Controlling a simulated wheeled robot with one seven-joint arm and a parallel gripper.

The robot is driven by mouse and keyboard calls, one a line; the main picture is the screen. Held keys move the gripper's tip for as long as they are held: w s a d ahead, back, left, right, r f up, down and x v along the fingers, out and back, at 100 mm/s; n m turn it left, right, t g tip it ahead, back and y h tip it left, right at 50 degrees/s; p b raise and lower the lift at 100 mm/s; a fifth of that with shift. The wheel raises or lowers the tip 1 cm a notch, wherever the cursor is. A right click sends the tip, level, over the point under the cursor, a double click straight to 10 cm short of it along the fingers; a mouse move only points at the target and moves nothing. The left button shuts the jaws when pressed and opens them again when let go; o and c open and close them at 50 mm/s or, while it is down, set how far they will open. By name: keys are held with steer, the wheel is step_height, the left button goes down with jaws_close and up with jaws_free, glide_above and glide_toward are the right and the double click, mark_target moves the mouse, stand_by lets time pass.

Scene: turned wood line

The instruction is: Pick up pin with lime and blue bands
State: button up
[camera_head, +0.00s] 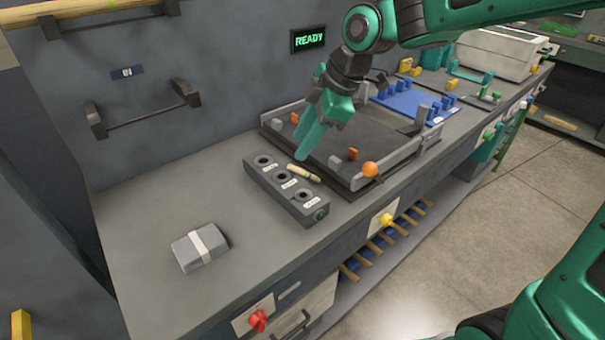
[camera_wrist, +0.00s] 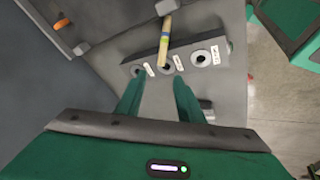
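The wooden pin (camera_head: 303,173) has a pale body with narrow lime and blue bands. In the head view it lies slanted at the far edge of a grey block with three round holes (camera_head: 256,172). In the wrist view the pin (camera_wrist: 166,45) points away from me, its near end by the middle hole of the block (camera_wrist: 186,57); I cannot tell whether it touches the block. My gripper (camera_head: 306,148) hangs above and beyond the block, pointing down. In the wrist view its two green fingers (camera_wrist: 158,92) are apart with nothing between them.
A dark tray (camera_head: 345,188) with grey and orange pieces and an orange ball (camera_head: 370,169) lies behind the block. A grey strapped box (camera_head: 199,247) sits at the front left. A blue pegged board (camera_head: 405,103) stands farther right. The bench between box and block is clear.

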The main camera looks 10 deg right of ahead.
mark_target(290, 165)
steer(key=shift+d+x, duration=0.1)
steer(key=shift+x, duration=1.85)
steer(key=shift+d+x, duration=0.15)
steer(key=shift+x, duration=1.75)
steer(key=shift+s+f, duration=0.1)
steer(key=shift+s, duration=0.05)
steer(key=shift+c, duration=0.6)
jaws_close()
